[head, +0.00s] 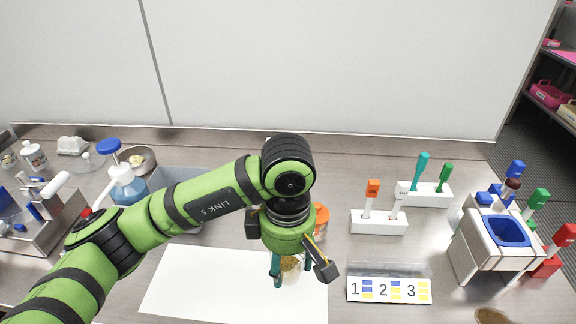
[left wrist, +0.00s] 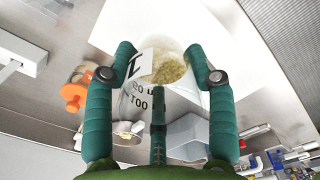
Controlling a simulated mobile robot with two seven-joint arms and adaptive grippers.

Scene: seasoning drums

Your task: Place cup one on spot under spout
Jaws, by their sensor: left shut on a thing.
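My left gripper (head: 290,277) is shut on a clear cup (head: 291,264) over the white sheet (head: 190,285) at the front middle. The fingers partly cover the cup in the head view. In the left wrist view the cup (left wrist: 165,98) sits between the green fingers. It has a white label with a black mark like a 1, printed graduations, and yellowish grains inside. A white device with a blue basin (head: 507,231) stands at the right. I cannot make out a spout or a marked spot. My right gripper is not in view.
A card marked 1, 2, 3 (head: 388,290) stands right of the sheet. White holders with coloured-handled tools (head: 378,222) stand behind it. An orange object (head: 321,217) is behind my gripper. A blue-capped bottle (head: 125,184) and a metal tray (head: 40,240) are at left.

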